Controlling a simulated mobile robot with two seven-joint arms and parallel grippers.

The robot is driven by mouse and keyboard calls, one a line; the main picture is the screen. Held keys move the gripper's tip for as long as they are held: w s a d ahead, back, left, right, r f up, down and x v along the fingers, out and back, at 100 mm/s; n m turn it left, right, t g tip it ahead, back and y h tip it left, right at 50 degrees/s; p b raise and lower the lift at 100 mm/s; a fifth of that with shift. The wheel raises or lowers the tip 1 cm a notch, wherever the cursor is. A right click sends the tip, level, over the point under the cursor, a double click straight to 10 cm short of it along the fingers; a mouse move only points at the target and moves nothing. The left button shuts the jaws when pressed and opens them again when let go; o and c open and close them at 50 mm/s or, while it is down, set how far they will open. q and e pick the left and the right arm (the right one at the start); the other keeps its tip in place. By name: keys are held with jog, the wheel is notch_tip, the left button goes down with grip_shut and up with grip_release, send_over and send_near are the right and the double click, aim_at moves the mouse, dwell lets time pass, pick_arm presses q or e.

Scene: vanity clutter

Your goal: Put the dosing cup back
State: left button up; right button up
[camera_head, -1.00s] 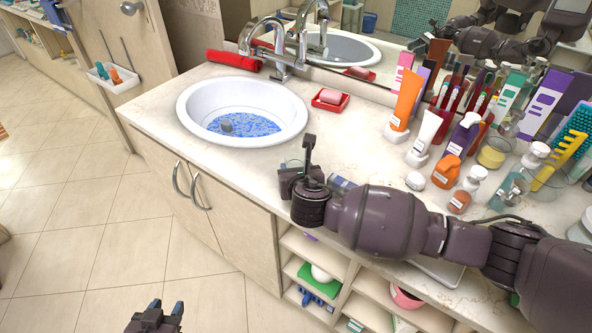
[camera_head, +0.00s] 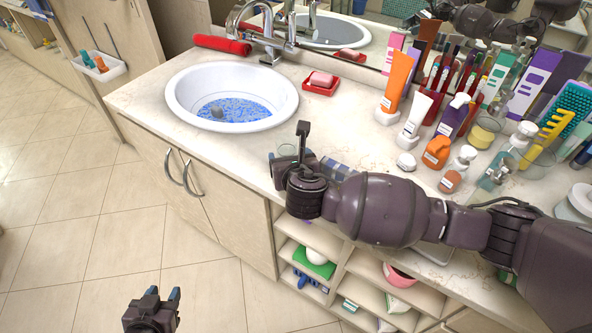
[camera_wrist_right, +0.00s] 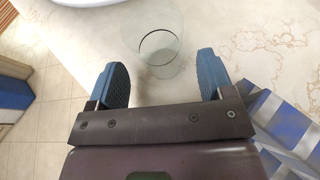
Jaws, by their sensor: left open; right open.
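A small clear cup, which looks like the dosing cup (camera_wrist_right: 153,42), stands on the counter in the right wrist view. In the head view the cup (camera_head: 287,150) is partly hidden by my right gripper. My right gripper (camera_wrist_right: 163,75) is open, and its blue-padded fingers are spread with the cup ahead of the gap. The fingers do not appear to touch it. In the head view my right gripper (camera_head: 299,148) is low over the counter's front edge. My left gripper (camera_head: 163,293) is open and empty in front of the cabinet, above the floor.
A blue-and-white striped item (camera_head: 338,170) lies beside my right gripper. The sink (camera_head: 180,98) is at the left, with a red soap dish (camera_head: 333,88) behind the cup. Tubes and bottles, including an orange bottle (camera_head: 436,153), crowd the right side. Counter between sink and bottles is mostly clear.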

jog(key=v, duration=0.9)
jog(key=shift+p, duration=0.3)
jog(key=shift+f, duration=0.1)
